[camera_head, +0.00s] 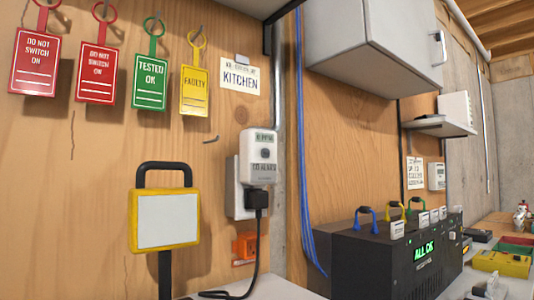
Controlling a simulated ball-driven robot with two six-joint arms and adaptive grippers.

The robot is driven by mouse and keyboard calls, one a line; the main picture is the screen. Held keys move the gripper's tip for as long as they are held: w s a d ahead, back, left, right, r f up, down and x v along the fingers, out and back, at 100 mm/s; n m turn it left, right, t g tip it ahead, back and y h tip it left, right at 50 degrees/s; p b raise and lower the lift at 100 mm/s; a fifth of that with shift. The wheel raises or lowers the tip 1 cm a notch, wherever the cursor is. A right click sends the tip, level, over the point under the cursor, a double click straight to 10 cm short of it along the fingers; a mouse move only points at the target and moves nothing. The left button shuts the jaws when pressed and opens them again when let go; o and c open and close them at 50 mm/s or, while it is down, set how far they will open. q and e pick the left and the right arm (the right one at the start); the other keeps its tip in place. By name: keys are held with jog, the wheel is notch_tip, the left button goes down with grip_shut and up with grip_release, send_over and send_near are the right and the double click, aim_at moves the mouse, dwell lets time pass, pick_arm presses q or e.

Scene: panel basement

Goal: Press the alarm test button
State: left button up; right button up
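No button labelled as an alarm test shows clearly. A dark box (372,268) at the lower right has a lit green "ALL OK" display (424,252). Small coloured loops, one blue (366,218), stand along its top with white tags, and small details on its right side are too small to read. A white plug-in device (261,158) on the wooden wall has a small screen and a round dark spot (265,153) that may be a button. A black plug (257,200) is in its lower end. Neither of my grippers is in view.
A yellow-framed lamp (165,220) with a black handle stands in front of the wall. Red, green and yellow tags (150,82) hang above. A grey cabinet (372,40) overhangs the box. Yellow, red and green items (503,262) crowd the bench at right.

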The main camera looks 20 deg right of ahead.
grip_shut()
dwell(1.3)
